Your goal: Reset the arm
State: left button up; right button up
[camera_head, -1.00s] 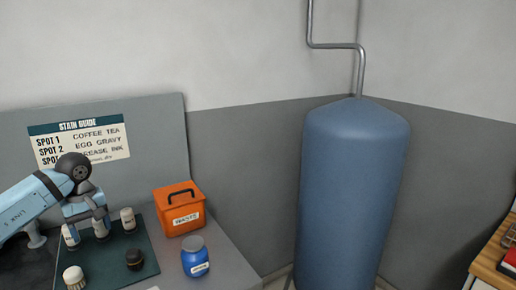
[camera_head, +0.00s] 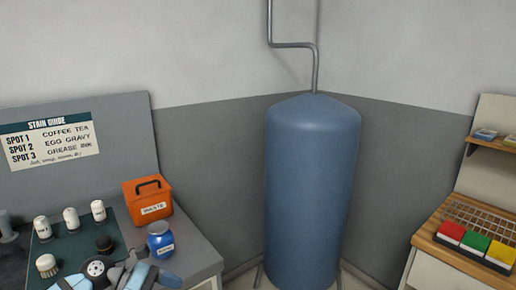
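Part of my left arm (camera_head: 99,269), with light blue links and a dark round joint, shows at the bottom left edge of the head view. It is in front of the near edge of the green mat (camera_head: 75,247). The picture's edge cuts it off, and I cannot make out its fingers or whether they hold anything. My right gripper is out of view.
Several white-bodied bottles (camera_head: 71,219) and a black-capped one (camera_head: 104,244) stand on the mat. An orange waste box (camera_head: 148,203) and a blue jar (camera_head: 160,241) stand to its right. A blue tank (camera_head: 312,190) fills the corner. A wooden counter (camera_head: 437,226) is at right.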

pick_arm(q)
jog(key=s+d+n+t+h, duration=0.3)
jog(key=d+n+t+h, duration=0.25)
jog(key=n, duration=0.55)
jog(key=s+a+f+m+t+y, duration=0.1)
jog(key=s+f+m+t+y, duration=0.1)
jog(key=s+f+m+y, duration=1.1)
jog(key=s+a+f+m+t+y, duration=0.1)
jog(key=s+f+m+t+y, duration=0.5)
jog(key=m, duration=1.3)
notch_tip(320, 180, up, 10)
jog(key=g+h+p, duration=0.3)
jog(key=p, duration=1.1)
jog(key=shift+w+a, duration=0.25)
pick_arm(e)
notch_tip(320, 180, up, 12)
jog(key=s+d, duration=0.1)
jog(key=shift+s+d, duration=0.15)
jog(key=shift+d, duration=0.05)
pick_arm(q)
jog(key=shift+g, duration=0.25)
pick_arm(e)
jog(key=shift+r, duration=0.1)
